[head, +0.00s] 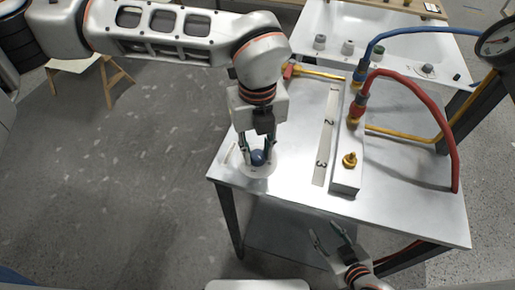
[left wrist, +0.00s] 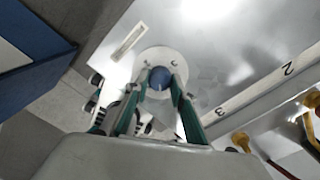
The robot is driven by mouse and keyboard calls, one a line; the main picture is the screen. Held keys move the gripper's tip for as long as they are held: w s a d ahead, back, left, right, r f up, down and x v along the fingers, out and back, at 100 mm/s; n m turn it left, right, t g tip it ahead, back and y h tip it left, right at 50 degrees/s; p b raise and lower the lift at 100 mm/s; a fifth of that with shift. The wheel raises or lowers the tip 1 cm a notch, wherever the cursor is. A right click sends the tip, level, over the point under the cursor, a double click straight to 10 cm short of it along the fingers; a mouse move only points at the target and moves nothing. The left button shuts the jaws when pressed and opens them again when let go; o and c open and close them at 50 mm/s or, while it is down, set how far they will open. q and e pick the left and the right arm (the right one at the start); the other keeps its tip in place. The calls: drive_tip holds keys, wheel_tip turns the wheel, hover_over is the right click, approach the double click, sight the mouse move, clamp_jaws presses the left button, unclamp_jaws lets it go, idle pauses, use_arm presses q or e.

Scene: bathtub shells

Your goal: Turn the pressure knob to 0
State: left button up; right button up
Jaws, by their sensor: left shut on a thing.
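The blue pressure knob (head: 257,158) sits on a round white dial plate (head: 258,172) near the left front corner of the metal table. My left gripper (head: 257,150) points down with its fingers on either side of the knob, shut on it. In the left wrist view the knob (left wrist: 160,76) lies between the two green fingers, with the white plate (left wrist: 158,55) around it. The plate's markings are too small or hidden to read the setting. My right gripper (head: 326,234) is open and empty, in front of the table's front edge and apart from everything.
A metal manifold block (head: 346,178) with a brass valve (head: 349,160) stands right of the knob, beside a strip numbered 2 and 3 (head: 325,140). Blue (head: 420,31) and red (head: 440,108) hoses rise from it. A gauge (head: 497,40) is at right; a white tub shell (head: 390,45) stands behind.

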sight(258, 154)
use_arm(q)
drive_tip(key=n, duration=0.4)
drive_tip(key=shift+r+n, duration=0.1)
drive_tip(key=shift+n, duration=2.1)
drive_tip(key=o, duration=1.1)
wheel_tip(258, 154, up, 12)
